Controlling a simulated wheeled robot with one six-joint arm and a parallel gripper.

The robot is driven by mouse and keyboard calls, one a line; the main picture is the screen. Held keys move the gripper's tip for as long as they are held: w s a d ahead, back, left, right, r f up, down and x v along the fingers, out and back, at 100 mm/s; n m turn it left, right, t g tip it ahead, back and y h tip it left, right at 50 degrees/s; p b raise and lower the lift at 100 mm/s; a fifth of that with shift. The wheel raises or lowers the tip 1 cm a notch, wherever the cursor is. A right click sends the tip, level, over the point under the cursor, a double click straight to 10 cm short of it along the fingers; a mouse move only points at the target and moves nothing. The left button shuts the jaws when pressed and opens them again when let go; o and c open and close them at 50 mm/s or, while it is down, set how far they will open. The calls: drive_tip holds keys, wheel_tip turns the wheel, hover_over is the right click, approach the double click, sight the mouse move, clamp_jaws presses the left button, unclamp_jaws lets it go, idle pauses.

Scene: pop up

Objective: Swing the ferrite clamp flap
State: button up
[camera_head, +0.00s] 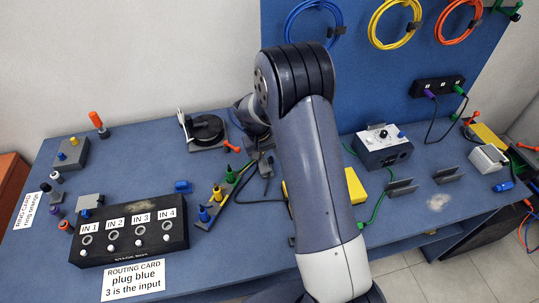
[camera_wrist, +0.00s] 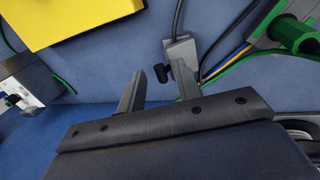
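What looks like the ferrite clamp is a small grey block (camera_wrist: 181,52) on a dark cable in the wrist view, with a short black tab (camera_wrist: 162,73) at its lower left side. In the head view the grey block (camera_head: 266,168) is small, beside the arm's wrist. My gripper (camera_wrist: 160,82) is open in the wrist view, its two grey fingers apart and pointing at the clamp. The black tab shows between the fingertips, nearer the right one. I cannot tell whether either finger touches it. In the head view my arm hides most of the gripper.
A green plug (camera_wrist: 295,35) lies close right of the clamp in the wrist view, with coloured cables between. A yellow box (camera_wrist: 75,18) stands to the left. In the head view the stage box (camera_head: 130,231) stands front left, and a grey knob box (camera_head: 383,147) right of my arm.

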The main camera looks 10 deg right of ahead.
drive_tip(key=shift+f, duration=0.1)
drive_tip(key=shift+c, duration=0.4)
clamp_jaws()
drive_tip(key=shift+d, duration=0.15)
drive_tip(key=d+y, duration=0.1)
drive_tip(key=d+f+y+b, duration=0.1)
drive_tip(key=y, duration=0.1)
drive_tip(key=shift+f, duration=0.15)
drive_tip(key=y+b, duration=0.1)
drive_tip(key=d+f+y+b, duration=0.1)
drive_tip(key=y, duration=0.1)
drive_tip(key=shift+d+f+b, duration=0.15)
drive_tip(key=shift+f+b, duration=0.1)
drive_tip(key=shift+b, duration=0.05)
drive_tip(key=shift+d+f+y+b, duration=0.25)
drive_tip(key=shift+y+b, duration=0.4)
drive_tip(key=shift+y, duration=0.05)
drive_tip(key=shift+o, duration=0.4)
unclamp_jaws()
